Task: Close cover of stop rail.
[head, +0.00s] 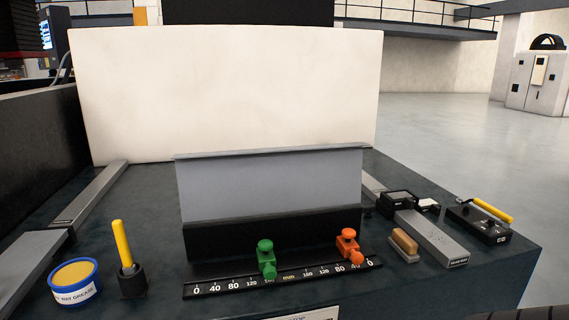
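The stop rail (222,287) is a black strip with a white millimetre scale near the front of the dark table. A green stop (266,258) sits near its middle and an orange stop (348,246) near its right end. Behind the rail, a grey panel that looks like the cover (270,185) stands up, with a narrow lip along its top edge. A black face (270,238) lies below it, between panel and rail. The cover looks open, clear of both stops.
A blue-yellow grease tin (75,282) and a yellow-handled tool in a black holder (124,262) stand at left. A wooden-backed brush (404,243), a grey bar (432,238) and a black device with a yellow handle (480,220) lie at right. A large pale block (225,95) stands behind.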

